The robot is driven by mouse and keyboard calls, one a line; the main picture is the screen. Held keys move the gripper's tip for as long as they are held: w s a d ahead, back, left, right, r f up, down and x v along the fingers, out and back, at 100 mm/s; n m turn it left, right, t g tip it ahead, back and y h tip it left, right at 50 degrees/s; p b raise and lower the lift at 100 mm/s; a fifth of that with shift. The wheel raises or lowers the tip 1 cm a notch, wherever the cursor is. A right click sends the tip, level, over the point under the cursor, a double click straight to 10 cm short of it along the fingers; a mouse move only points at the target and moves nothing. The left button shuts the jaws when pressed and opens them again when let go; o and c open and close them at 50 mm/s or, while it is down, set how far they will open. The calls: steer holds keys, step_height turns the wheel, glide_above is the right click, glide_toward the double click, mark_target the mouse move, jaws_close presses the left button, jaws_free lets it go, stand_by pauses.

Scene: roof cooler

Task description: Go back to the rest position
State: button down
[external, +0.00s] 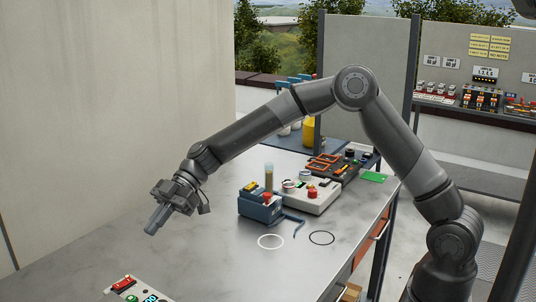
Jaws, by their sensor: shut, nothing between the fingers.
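My gripper (157,220) is at the lower left of the external view, at the end of my outstretched arm. It is shut and empty, pointing down and to the left. It is apart from the objects on the grey workbench (215,262) and appears to be above the bench's left part. My arm rises from the lower right, bends at a high elbow and slopes down to the left.
A blue box (260,206) and a light box with a red button (311,196) stand mid-bench. A white ring (270,241) and a black ring (321,238) lie in front. A control panel (135,290) is at the near edge. A plain wall (100,110) stands left.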

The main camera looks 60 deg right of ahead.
steer(key=shift+v, duration=0.8)
steer(key=shift+f, duration=0.15)
steer(key=s+d+r+m+t+h, duration=0.2)
steer(key=s+d+m, duration=0.4)
steer(key=s+d, duration=0.6)
steer(key=s+d+r+m+t+h, duration=0.1)
steer(key=s+d+r+m+h, duration=0.2)
steer(key=s+d+m+h, duration=0.3)
steer(key=s+d+r+m+t+h, duration=0.2)
steer(key=s+d+m, duration=0.4)
steer(key=s+d, duration=1.1)
steer(key=shift+s+d+r+t+h, duration=0.35)
steer(key=shift+r+h, duration=0.45)
steer(key=shift+h, duration=0.4)
